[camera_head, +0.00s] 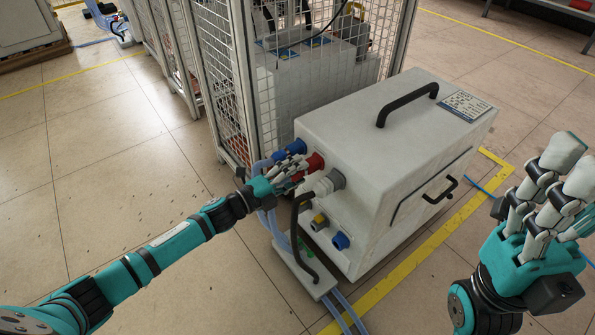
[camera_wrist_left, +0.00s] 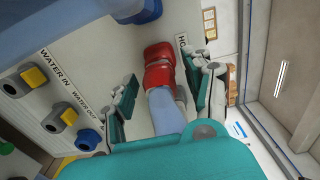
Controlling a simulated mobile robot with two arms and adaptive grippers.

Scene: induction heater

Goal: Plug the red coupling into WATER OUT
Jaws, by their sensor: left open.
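The red coupling (camera_head: 316,162) sits against the side of the white heater box, with a blue-grey hose behind it. In the left wrist view the red coupling (camera_wrist_left: 160,72) lies between the fingers of my left gripper (camera_wrist_left: 165,95), which are spread on both sides with gaps showing. My left gripper (camera_head: 290,172) reaches it from the left in the head view. The WATER OUT label (camera_wrist_left: 85,106) is beside a grey port with a yellow part (camera_wrist_left: 68,117). My right gripper (camera_head: 552,190) is open and empty at the right.
The heater box (camera_head: 400,150) has a blue coupling (camera_head: 290,147), a grey connector (camera_head: 330,182) and a blue port (camera_head: 341,241) on that side. A black curved handle (camera_head: 297,235) stands close below my left gripper. A mesh cage (camera_head: 195,50) is behind. Floor at left is clear.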

